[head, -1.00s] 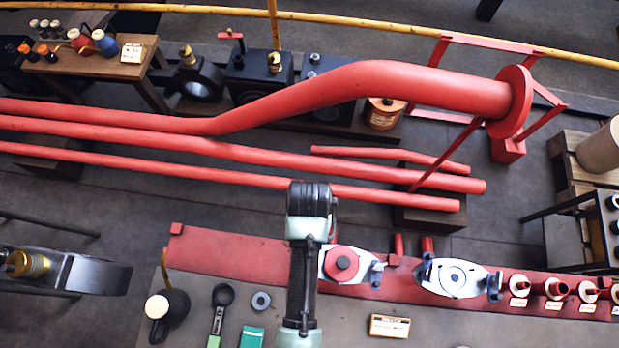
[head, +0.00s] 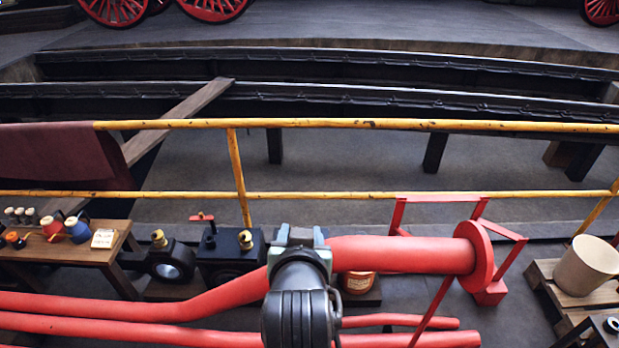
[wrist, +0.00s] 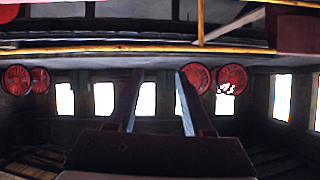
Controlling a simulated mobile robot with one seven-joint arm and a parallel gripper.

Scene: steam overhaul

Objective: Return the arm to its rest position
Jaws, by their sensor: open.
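My arm (head: 300,300) rises at the bottom middle of the head view, in front of the thick red pipe (head: 400,254), and hides part of it. The fingers of my gripper do not show in the head view. In the wrist view my gripper (wrist: 160,78) has its two fingers apart with nothing between them. Beyond the fingers are a dark wall with bright windows (wrist: 103,98) and red wheels (wrist: 231,78).
A yellow railing (head: 360,124) runs behind the pipes. A wooden bench (head: 70,250) with small pots stands at left. A beige cylinder (head: 587,265) stands on a pallet at right. A red flange (head: 478,253) ends the thick pipe.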

